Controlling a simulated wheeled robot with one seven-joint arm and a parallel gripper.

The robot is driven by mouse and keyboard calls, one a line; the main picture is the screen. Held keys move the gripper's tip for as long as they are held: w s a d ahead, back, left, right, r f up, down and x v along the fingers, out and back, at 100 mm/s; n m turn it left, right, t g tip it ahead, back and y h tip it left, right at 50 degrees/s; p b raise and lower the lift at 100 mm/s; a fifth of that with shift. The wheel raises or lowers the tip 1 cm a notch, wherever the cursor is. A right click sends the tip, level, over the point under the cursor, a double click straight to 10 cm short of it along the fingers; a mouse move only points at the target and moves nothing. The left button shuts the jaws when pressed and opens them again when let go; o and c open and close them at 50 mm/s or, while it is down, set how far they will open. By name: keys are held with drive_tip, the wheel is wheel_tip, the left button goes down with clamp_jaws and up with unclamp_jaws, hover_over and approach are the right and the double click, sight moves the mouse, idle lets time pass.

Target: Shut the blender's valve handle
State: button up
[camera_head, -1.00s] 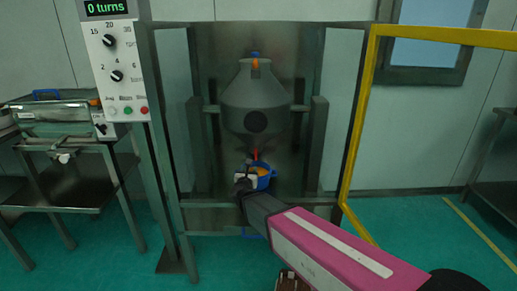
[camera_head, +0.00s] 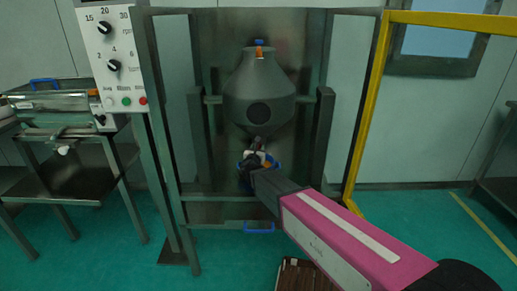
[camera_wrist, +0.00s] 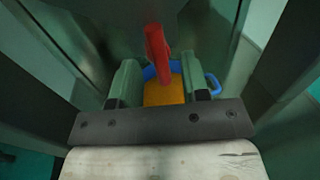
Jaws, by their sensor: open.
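The grey blender vessel (camera_head: 258,92) hangs in its metal frame in the head view, narrowing to an outlet at the bottom. My gripper (camera_head: 254,155) is just below that outlet and hides most of the valve there. In the wrist view, the red valve handle (camera_wrist: 157,52) stands ahead of my open gripper (camera_wrist: 160,84), roughly between the two green-grey fingers. The fingers appear apart from it, with a gap on each side. Whether the handle's lower end reaches between the fingertips is hard to tell.
A blue container (camera_head: 275,164) with orange contents is under the outlet, partly behind my gripper; the contents (camera_wrist: 163,93) also show in the wrist view. Frame posts (camera_head: 322,140) flank the vessel. A control panel (camera_head: 111,62) stands left, and a yellow guard frame (camera_head: 366,115) right.

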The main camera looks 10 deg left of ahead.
drive_tip(key=shift+w, duration=1)
drive_tip(key=c, duration=0.7)
